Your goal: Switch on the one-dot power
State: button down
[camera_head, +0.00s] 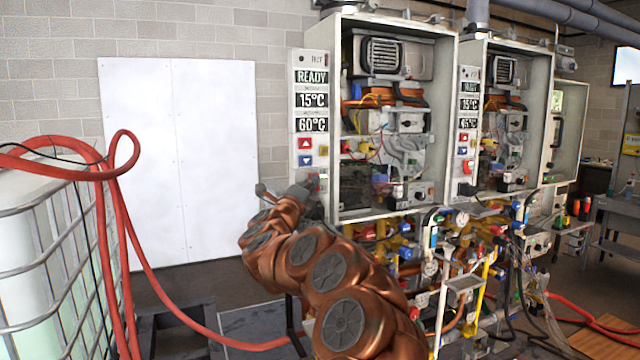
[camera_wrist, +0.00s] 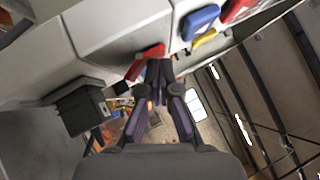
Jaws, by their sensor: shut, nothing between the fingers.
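The nearest heater's control panel (camera_head: 311,95) reads READY, 15°C and 60°C. It carries a red up button (camera_head: 305,143) and a blue down button (camera_head: 305,161). My gripper (camera_head: 318,185) is at the panel's lower end and hides much of it. In the wrist view my gripper (camera_wrist: 162,72) is shut and empty, its tips close beside a red switch (camera_wrist: 150,53); I cannot tell whether they touch. The blue button (camera_wrist: 201,20) and red button (camera_wrist: 238,9) lie up and right of the tips. The dot markings are too small to count.
A second heater panel (camera_head: 469,105) with its own red switch (camera_head: 468,166) stands to the right. Open cabinets with exposed wiring (camera_head: 395,120) and pipes are close to my arm. A red hose (camera_head: 125,250) and a caged tank (camera_head: 45,250) are at left.

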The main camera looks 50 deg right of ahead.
jog(key=s, duration=0.1)
jog(key=b, duration=0.5)
send_near(319, 188)
jog(key=s+a+r, duration=0.4)
jog(key=a+r, duration=0.1)
jog(key=a, duration=0.1)
jog(key=shift+s+d, duration=0.2)
jog(key=shift+s, duration=0.05)
jog(key=shift+w+r, duration=0.1)
